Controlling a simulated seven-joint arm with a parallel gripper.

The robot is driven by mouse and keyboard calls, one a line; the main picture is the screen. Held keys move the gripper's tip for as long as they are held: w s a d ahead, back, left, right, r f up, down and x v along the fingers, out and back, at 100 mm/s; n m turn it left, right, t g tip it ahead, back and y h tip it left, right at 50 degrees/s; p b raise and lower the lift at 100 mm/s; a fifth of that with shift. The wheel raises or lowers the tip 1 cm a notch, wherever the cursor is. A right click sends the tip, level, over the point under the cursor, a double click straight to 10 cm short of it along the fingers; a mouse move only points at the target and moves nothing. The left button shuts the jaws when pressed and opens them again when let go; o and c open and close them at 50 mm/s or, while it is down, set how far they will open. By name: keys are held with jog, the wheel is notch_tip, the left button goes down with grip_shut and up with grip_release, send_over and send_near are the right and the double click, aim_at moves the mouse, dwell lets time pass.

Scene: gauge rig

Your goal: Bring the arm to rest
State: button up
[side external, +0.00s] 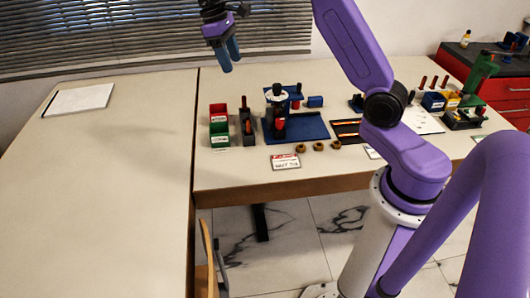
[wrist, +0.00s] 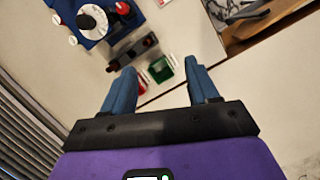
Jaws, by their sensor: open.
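My gripper (side external: 229,56) is raised high above the back of the table in the side view, with its blue fingers pointing down. In the wrist view my gripper (wrist: 162,88) shows two blue fingers spread wide apart with nothing between them. The gauge rig (side external: 290,120), a blue base with a dark upright and a dial, stands on the table below and to the right of my gripper. In the wrist view the rig (wrist: 92,20) shows its white dial at the top left.
A red bin (side external: 218,111) and a green bin (side external: 220,140) stand left of the rig, beside a grey holder (side external: 248,128). Several brown rings (side external: 318,146) and a label card (side external: 285,161) lie in front. A green press (side external: 474,95) stands far right. The left table (side external: 120,180) is mostly clear.

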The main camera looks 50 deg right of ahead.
jog(key=s+a+n+t, duration=0.1)
jog(key=s+a+n, duration=0.1)
jog(key=s+a, duration=0.5)
jog(key=s+a+n+t, duration=0.15)
jog(key=s+a, duration=0.35)
jog(key=s, duration=0.5)
jog(key=s+d+f+n+y, duration=0.1)
jog(key=s+f+n, duration=0.1)
jog(key=s, duration=0.8)
jog(key=s+d+f+n, duration=0.1)
jog(key=s+f+n, duration=0.1)
jog(key=s, duration=0.8)
jog(key=shift+n+y, duration=0.4)
jog(key=shift+n, duration=0.05)
